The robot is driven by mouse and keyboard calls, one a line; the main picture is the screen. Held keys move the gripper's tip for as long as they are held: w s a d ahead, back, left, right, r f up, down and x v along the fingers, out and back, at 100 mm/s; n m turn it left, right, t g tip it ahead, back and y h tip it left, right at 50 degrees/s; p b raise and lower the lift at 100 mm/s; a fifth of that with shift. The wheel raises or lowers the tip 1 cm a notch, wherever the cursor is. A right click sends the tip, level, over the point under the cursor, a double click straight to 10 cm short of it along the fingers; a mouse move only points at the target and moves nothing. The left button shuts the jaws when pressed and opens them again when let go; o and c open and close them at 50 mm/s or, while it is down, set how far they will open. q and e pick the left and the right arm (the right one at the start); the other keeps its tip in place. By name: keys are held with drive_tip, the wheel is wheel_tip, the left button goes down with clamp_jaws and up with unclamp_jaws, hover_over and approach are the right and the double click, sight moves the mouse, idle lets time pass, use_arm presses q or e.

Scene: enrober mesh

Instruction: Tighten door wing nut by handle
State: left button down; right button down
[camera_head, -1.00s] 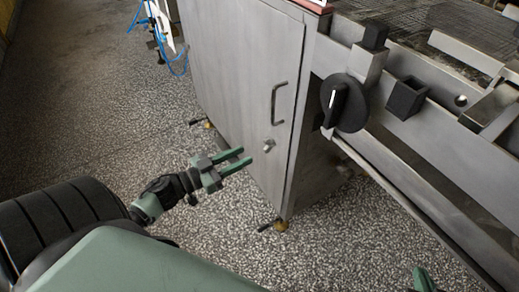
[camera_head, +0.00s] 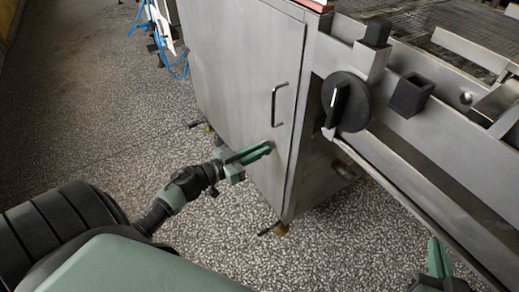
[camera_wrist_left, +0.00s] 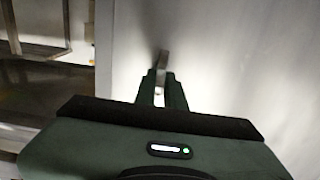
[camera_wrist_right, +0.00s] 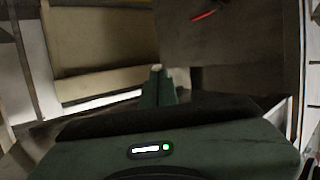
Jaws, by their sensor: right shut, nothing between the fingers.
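The grey metal cabinet door (camera_head: 236,75) fills the upper middle of the head view, with its bar handle (camera_head: 274,104) on the right side. My left gripper (camera_head: 262,150) is at the door below the handle, where the fingers hide the wing nut. In the left wrist view a small grey piece, likely the wing nut (camera_wrist_left: 163,59), is at the tips of my left fingers (camera_wrist_left: 162,80). A narrow gap shows between these fingers; whether they grip the nut is unclear. My right gripper (camera_head: 440,257) is shut and empty at lower right; its fingers also show in the right wrist view (camera_wrist_right: 158,84).
A black rotary knob (camera_head: 346,102) and a metal frame rail (camera_head: 440,130) jut out right of the door. A mesh belt (camera_head: 400,18) is behind them. Blue hoses (camera_head: 177,68) hang at the back left.

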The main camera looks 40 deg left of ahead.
drive_tip(key=s+d+f+g+h+p, duration=0.2)
drive_tip(key=s+d+f+g+p, duration=0.15)
drive_tip(key=s+f+g, duration=0.5)
use_arm(q)
drive_tip(key=shift+s+d+f+m+b, duration=0.15)
drive_tip(key=shift+m+b, duration=0.3)
drive_tip(key=shift+m, duration=4.1)
drive_tip(key=shift+w+d+f+m+b, duration=0.15)
drive_tip(key=shift+m+b, duration=0.3)
drive_tip(key=shift+m, duration=4.1)
use_arm(e)
drive_tip(key=shift+w+a+r+t+y, duration=0.15)
drive_tip(key=shift+w+a+r+t, duration=0.1)
drive_tip(key=shift+w+t, duration=0.4)
drive_tip(key=shift+w+a+r+t+y, duration=0.1)
drive_tip(key=shift+w+r+t, duration=0.2)
drive_tip(key=shift+w+t, duration=0.3)
drive_tip(key=shift+w+a+r+t+y, duration=0.15)
drive_tip(key=shift+w+a+r+t, duration=0.1)
drive_tip(key=shift+w+t, duration=0.35)
use_arm(q)
drive_tip(key=shift+s, duration=0.1)
use_arm(e)
drive_tip(key=shift+s, duration=0.1)
